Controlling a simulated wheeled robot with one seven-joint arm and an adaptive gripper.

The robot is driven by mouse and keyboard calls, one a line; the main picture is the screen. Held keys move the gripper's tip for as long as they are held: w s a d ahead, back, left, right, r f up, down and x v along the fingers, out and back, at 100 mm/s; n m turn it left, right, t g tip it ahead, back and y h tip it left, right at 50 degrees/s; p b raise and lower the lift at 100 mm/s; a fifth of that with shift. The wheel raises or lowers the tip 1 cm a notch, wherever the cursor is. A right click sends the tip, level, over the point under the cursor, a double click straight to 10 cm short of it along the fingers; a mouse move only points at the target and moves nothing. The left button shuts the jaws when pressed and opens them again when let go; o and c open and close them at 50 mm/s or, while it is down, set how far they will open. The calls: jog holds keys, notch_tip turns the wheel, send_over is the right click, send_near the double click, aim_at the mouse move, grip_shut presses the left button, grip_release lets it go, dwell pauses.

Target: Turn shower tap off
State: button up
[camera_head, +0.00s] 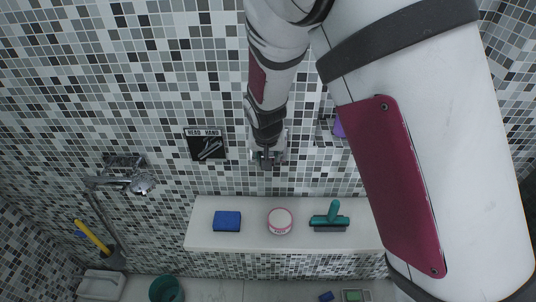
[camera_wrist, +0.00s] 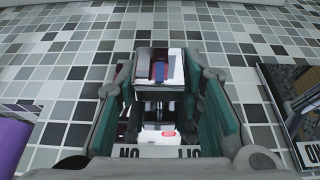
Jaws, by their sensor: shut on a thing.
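My gripper (camera_head: 266,158) is at the tiled wall, above the white ledge. The shower tap (camera_head: 279,148) is a small chrome fitting on the wall there, largely hidden by my gripper. In the wrist view my gripper (camera_wrist: 160,85) has its two teal-padded fingers on either side of the chrome tap (camera_wrist: 158,70) and is shut on it. A red mark shows on a pale part lower between the fingers. Whether water runs cannot be told.
A white ledge (camera_head: 205,222) below holds a blue sponge (camera_head: 227,221), a round tub (camera_head: 280,221) and a green squeegee (camera_head: 330,215). A black sign (camera_head: 205,144) is left of my gripper. A shower head (camera_head: 142,184) hangs farther left. A purple item (camera_head: 339,128) is right.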

jog(key=shift+s+f, duration=0.2)
jog(key=shift+s, duration=0.05)
jog(key=o, duration=1.2)
jog(key=shift+c, duration=0.2)
jog(key=shift+r, duration=0.1)
jog(key=shift+r, duration=0.3)
jog(key=v, duration=1.1)
jog(key=shift+r, duration=0.2)
